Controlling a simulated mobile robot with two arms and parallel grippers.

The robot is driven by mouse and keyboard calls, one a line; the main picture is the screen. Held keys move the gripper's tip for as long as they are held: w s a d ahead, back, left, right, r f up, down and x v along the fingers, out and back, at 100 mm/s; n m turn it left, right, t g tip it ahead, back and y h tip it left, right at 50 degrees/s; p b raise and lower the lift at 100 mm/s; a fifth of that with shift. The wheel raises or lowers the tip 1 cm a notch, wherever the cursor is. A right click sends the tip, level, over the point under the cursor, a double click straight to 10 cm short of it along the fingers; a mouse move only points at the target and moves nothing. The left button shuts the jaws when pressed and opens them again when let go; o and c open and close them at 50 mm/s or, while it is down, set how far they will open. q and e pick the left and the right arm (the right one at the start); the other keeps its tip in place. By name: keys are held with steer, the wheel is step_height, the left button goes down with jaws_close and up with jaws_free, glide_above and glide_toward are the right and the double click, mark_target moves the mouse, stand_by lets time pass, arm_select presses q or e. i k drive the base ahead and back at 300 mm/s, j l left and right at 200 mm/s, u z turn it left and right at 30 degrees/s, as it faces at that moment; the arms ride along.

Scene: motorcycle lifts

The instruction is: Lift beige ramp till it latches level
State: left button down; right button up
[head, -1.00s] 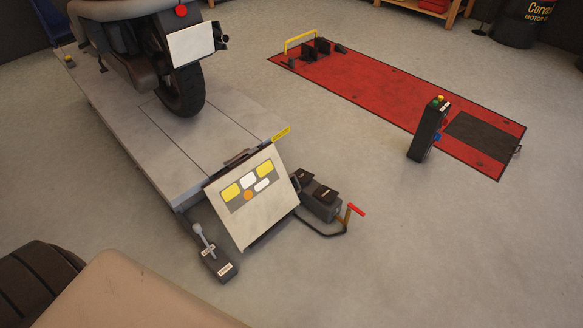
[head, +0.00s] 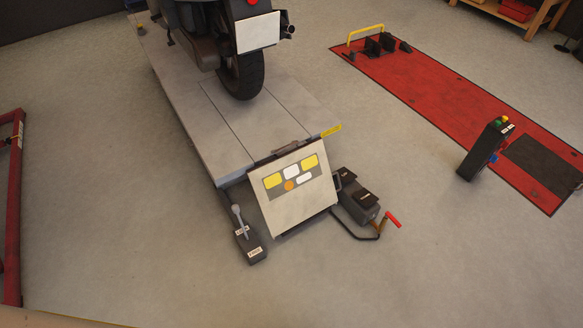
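The beige ramp (head: 297,208) hangs sloping down from the near end of the grey lift platform (head: 222,132) in the head view. It carries yellow, white and orange stickers on a grey panel. A dark handle or hinge piece (head: 291,146) sits at its upper edge. Its lower edge is near the floor; whether it touches cannot be told. Neither of my grippers shows in the view.
A motorcycle (head: 240,50) stands on the platform. A lever pedal box (head: 249,243) is left of the ramp, and a dark pump unit with a red-handled crank (head: 361,203) is right. A red lift (head: 440,98) and control post (head: 484,149) stand farther right. Front floor is clear.

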mark_target(290, 188)
steer(key=i+l+u, duration=0.2)
steer(key=l+u, duration=0.2)
steer(key=l, duration=0.2)
steer(key=i+l+u, duration=0.1)
steer(key=l+u, duration=0.25)
steer(key=l, duration=0.25)
steer(key=l+u, duration=0.4)
steer(key=l, duration=1.9)
steer(key=u, duration=0.05)
